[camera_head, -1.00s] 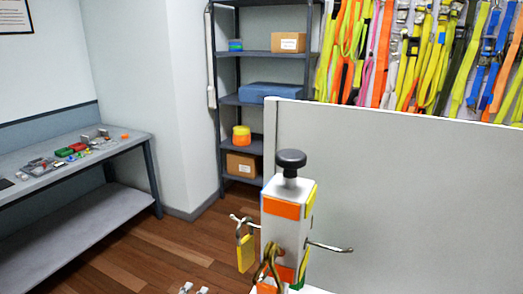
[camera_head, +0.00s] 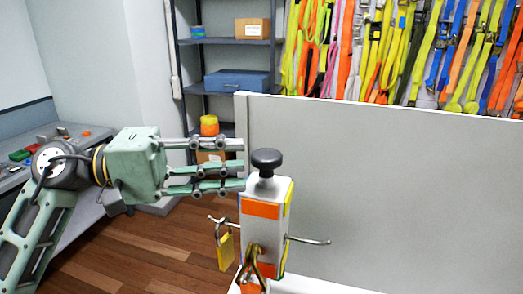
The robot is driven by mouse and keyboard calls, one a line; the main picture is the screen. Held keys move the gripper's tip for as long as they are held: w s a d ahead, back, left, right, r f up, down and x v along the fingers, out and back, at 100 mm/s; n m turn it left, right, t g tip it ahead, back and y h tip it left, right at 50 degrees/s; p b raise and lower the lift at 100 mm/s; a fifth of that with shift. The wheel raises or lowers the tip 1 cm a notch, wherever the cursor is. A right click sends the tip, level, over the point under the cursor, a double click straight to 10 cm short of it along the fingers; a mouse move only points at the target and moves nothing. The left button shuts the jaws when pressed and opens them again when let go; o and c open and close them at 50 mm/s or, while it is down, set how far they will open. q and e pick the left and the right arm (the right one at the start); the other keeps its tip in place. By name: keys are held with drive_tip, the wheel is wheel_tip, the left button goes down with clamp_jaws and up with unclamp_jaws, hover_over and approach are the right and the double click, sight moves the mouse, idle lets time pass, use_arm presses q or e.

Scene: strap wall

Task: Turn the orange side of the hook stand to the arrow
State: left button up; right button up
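The hook stand (camera_head: 263,228) is a pale square post with a round black knob (camera_head: 266,159) on top. Metal hooks stick out, with a yellow padlock (camera_head: 225,250) on the left one and a brass-coloured piece (camera_head: 250,263) at the front. My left gripper (camera_head: 243,166) is open, its fingers straight and pointing right, just left of the knob. I cannot tell if they touch the stand. I see no arrow. My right gripper is out of view.
A grey panel (camera_head: 400,190) stands right behind the hook stand. Colourful straps (camera_head: 400,50) hang on the wall beyond. A shelf unit (camera_head: 215,42) with boxes stands at the back, and a workbench (camera_head: 80,140) with small items is at the left.

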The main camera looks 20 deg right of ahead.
sight(267, 154)
use_arm(q)
drive_tip(key=d+p, duration=0.1)
drive_tip(key=s+d, duration=0.1)
drive_tip(key=d, duration=0.1)
drive_tip(key=d+p, duration=0.1)
drive_tip(key=d, duration=0.1)
drive_tip(key=shift+s+d+r+p, duration=0.15)
drive_tip(key=shift+d+r+p, duration=0.1)
drive_tip(key=shift+p, duration=0.1)
drive_tip(key=shift+d, duration=0.25)
drive_tip(key=shift+d+f, duration=0.1)
drive_tip(key=shift+f, duration=0.1)
clamp_jaws()
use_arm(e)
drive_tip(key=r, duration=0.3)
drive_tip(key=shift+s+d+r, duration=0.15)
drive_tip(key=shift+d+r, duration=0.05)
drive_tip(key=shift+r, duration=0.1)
use_arm(q)
drive_tip(key=shift+r, duration=0.1)
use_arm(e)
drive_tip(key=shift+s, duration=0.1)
